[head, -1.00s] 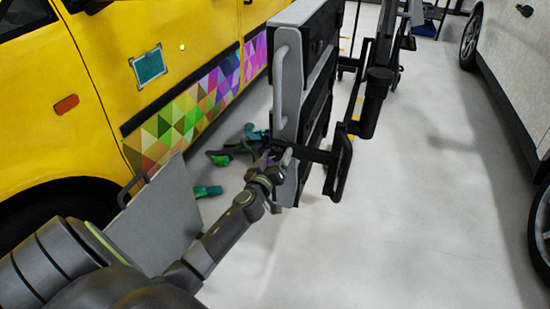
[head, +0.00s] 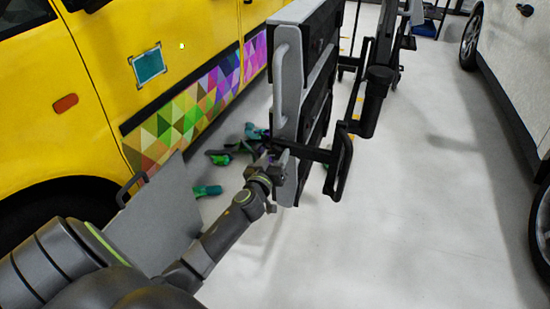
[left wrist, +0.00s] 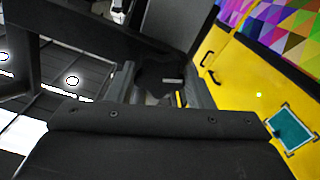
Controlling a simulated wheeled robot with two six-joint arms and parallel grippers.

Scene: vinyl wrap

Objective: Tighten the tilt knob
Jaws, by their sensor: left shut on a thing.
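My left gripper (head: 277,163) reaches the lower end of the grey and black stand panel (head: 283,95) in the head view. In the left wrist view the fingers of my left gripper (left wrist: 163,90) are shut on a dark rounded knob (left wrist: 155,78), which sits between them against the black frame. The knob is hidden by the gripper in the head view. My right gripper is in neither view.
A yellow van (head: 100,70) with a colourful triangle wrap stands on the left. Black stand bars (head: 345,165) are right of the gripper. Green and purple items (head: 235,150) lie on the floor behind it. A white vehicle (head: 520,70) is at right, with clear floor between.

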